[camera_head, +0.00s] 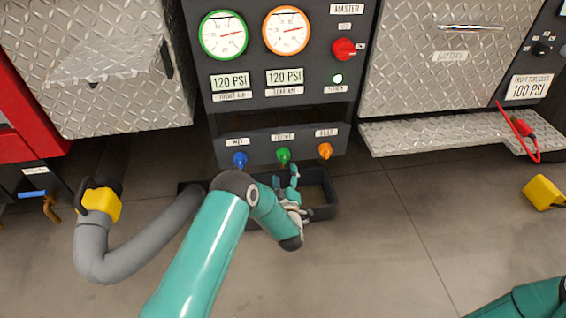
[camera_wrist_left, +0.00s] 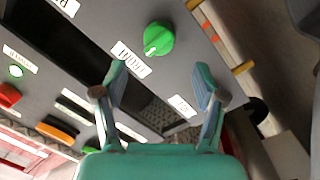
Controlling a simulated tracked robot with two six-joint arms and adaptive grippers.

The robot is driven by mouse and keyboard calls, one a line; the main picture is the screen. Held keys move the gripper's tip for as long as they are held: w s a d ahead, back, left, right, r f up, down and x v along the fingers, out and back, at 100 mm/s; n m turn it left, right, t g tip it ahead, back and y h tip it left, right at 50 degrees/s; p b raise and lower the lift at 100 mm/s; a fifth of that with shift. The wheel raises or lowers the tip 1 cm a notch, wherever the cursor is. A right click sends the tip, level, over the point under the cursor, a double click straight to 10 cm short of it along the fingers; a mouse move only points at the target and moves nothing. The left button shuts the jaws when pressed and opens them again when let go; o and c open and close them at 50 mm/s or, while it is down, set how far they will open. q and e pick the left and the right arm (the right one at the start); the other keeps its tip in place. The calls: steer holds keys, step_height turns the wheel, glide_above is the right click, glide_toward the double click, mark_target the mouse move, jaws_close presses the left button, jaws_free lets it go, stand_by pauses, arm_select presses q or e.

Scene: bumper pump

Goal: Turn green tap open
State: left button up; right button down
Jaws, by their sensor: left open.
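The green tap (camera_head: 284,155) is on the lower dark panel, between the blue tap (camera_head: 240,158) and the orange tap (camera_head: 325,150). In the left wrist view, a round green knob (camera_wrist_left: 158,38) with a white mark shows beyond the gap between my fingertips. My left gripper (camera_head: 286,175) is just below the green tap in the head view, fingers pointing up toward it. The left wrist view shows its two fingers (camera_wrist_left: 162,76) spread with nothing between them. The knob appears apart from both fingers. My right gripper is outside both views.
A dark tray (camera_head: 322,206) lies on the floor below the taps. A thick grey hose (camera_head: 128,258) with a yellow coupling curves at the left. A red master switch (camera_head: 343,49) and two gauges (camera_head: 224,36) sit higher. A diamond-plate step (camera_head: 440,132) juts out at right.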

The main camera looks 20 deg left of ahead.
mark_target(283, 161)
arm_select(q)
steer(key=b+x, duration=0.2)
steer(key=x, duration=0.4)
steer(key=shift+w+a+f, duration=0.15)
steer(key=shift+w+a, duration=0.05)
steer(key=shift+w, duration=0.05)
steer(key=shift+b+x, duration=0.4)
steer(key=shift+x, duration=0.4)
steer(key=c, duration=1.1)
steer(key=shift+c, duration=0.2)
